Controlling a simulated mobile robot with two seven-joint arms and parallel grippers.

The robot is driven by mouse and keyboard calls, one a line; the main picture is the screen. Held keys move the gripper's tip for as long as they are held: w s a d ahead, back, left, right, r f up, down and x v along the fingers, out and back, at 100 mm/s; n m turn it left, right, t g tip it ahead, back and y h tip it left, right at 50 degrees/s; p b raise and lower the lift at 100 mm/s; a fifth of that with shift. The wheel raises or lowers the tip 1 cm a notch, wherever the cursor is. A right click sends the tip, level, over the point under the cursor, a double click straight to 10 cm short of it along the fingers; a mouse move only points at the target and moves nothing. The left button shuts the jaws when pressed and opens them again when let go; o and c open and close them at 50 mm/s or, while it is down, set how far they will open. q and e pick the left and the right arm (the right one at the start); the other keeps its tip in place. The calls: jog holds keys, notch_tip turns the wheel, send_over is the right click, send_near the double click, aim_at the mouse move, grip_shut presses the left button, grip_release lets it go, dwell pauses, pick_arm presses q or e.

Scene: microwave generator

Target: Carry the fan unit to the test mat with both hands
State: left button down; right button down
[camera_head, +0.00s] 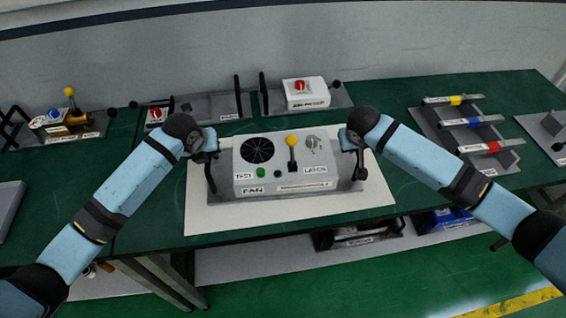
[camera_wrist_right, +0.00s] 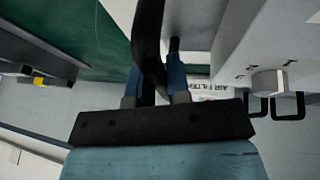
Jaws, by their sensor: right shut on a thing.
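The fan unit (camera_head: 282,183) is a grey box with a round black grille, a yellow-knobbed lever, a green button and a FAN label. It is over the white test mat (camera_head: 212,218) in the head view; I cannot tell if it touches the mat. My right gripper (camera_head: 352,146) is shut on its black right handle (camera_head: 360,166). In the right wrist view the blue fingers (camera_wrist_right: 158,78) are around this handle (camera_wrist_right: 148,40). My left gripper (camera_head: 211,148) is at the left handle (camera_head: 210,180); its fingers are too hidden to show their grip.
Other units stand behind on the green bench, including a white box with a red knob (camera_head: 305,92) and a yellow-knobbed unit (camera_head: 72,122) at left. A rack with coloured modules (camera_head: 470,122) is at right. More units (camera_head: 358,236) lie on the shelf below.

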pick_arm(q)
jog(key=shift+w+r, duration=0.15)
jog(key=shift+r, duration=0.1)
pick_arm(e)
jog(key=shift+w+r, duration=0.15)
jog(key=shift+r, duration=0.05)
